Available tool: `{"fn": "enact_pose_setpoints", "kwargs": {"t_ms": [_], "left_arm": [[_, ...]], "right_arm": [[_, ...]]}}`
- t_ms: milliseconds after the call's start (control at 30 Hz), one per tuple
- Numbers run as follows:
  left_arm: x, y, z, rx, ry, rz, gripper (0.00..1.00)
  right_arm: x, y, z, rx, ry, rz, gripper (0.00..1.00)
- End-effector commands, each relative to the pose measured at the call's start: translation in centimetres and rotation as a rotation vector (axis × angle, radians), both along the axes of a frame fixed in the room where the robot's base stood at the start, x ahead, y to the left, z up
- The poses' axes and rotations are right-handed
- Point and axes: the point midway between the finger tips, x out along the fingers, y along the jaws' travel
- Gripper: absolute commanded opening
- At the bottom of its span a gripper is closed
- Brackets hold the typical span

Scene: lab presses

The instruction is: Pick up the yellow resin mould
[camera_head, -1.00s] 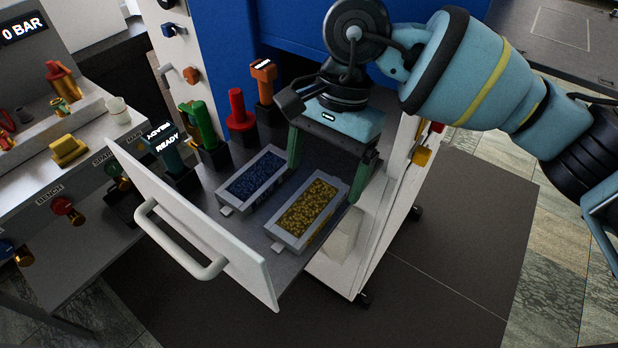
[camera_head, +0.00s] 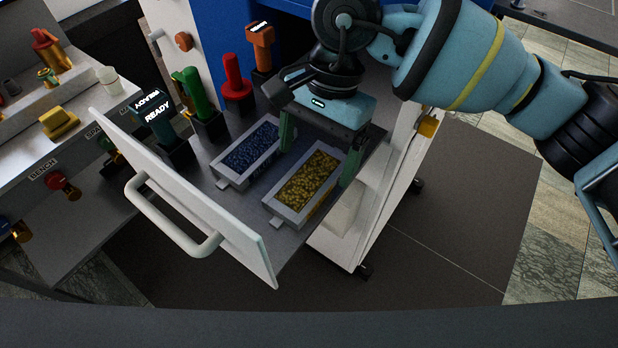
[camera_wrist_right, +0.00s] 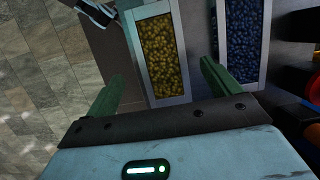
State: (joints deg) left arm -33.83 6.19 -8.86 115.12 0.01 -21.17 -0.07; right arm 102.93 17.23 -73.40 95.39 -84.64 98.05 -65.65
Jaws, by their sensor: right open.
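The yellow resin mould (camera_head: 284,212) is a grey, open rectangular tray filled with yellow granules. It lies flat in the pulled-out drawer (camera_head: 237,206). My right gripper (camera_head: 316,167) is open over the mould's far end, one finger on each side of it in the head view. In the right wrist view the mould (camera_wrist_right: 172,101) shows ahead between the open fingers of my right gripper (camera_wrist_right: 162,70), with space on both sides and nothing held. Whether a finger touches it, I cannot tell. My left gripper is not in view.
A similar mould with blue granules (camera_head: 231,179) lies just left of the yellow one. Red (camera_head: 236,85), green (camera_head: 197,95), orange (camera_head: 261,50) and teal "READY" (camera_head: 158,120) handled tools stand behind them. The drawer's white front (camera_head: 190,195) has a bar handle (camera_head: 172,230).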

Motion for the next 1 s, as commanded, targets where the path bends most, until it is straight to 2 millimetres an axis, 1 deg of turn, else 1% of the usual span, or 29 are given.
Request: {"fn": "enact_pose_setpoints", "kwargs": {"t_ms": [33,200,300,500,1000], "left_arm": [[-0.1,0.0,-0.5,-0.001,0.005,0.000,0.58],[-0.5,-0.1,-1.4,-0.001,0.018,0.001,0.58],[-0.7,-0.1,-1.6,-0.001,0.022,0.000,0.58],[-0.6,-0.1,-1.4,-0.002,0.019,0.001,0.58],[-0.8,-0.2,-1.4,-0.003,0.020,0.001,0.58]], "right_arm": [[-0.1,0.2,-1.1,-0.001,0.007,0.002,0.89],[-0.6,0.7,-3.5,0.000,0.006,0.001,0.89],[-0.7,0.8,-4.0,-0.001,0.004,0.001,0.89],[-0.7,0.8,-3.8,0.000,0.001,0.000,0.89],[-0.7,0.8,-3.8,0.000,0.001,0.000,0.24]]}}
